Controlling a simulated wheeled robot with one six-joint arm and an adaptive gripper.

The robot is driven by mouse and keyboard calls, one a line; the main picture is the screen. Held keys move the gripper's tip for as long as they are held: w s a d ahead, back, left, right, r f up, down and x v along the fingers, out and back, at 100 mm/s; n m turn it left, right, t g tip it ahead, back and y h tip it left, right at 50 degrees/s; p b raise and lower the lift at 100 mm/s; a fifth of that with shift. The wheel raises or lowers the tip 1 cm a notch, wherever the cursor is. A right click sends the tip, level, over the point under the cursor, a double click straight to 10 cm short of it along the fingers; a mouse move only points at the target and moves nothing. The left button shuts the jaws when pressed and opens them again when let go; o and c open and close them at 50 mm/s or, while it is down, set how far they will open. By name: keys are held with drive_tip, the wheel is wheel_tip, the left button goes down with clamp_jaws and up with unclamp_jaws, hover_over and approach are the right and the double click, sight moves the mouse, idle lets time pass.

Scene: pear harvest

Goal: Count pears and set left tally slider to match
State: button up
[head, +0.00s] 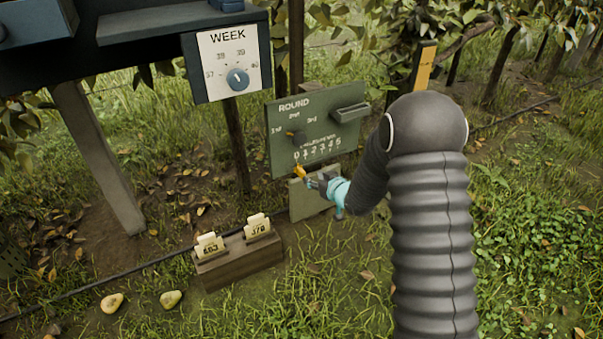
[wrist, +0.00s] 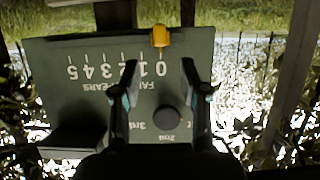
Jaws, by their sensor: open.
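A green panel (head: 318,125) bears a slot scale marked 0 to 5. Its orange tally slider (head: 301,171) stands at the lower edge. In the wrist view the panel is upside down and the yellow-orange slider (wrist: 160,36) lines up with the 0. My gripper (head: 318,183) is beside the slider in the head view. In the wrist view my gripper (wrist: 159,66) is open, one finger either side of the 0, with the slider beyond the tips and between their lines. Two yellow pears, one (head: 112,303) left of the other (head: 171,300), lie on the ground.
A round knob (head: 297,137) sits above the scale, and a dark box (head: 350,112) juts from the panel's right. A WEEK dial board (head: 228,62) hangs at upper left. A wooden block (head: 240,262) with number cards stands below. Posts and vines surround the panel.

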sight(304, 173)
drive_tip(key=x, duration=0.9)
drive_tip(key=shift+w+a+f+b, duration=0.15)
drive_tip(key=shift+w+a+b, duration=0.05)
drive_tip(key=shift+w+b, duration=0.15)
drive_tip(key=shift+s, duration=0.1)
clamp_jaws()
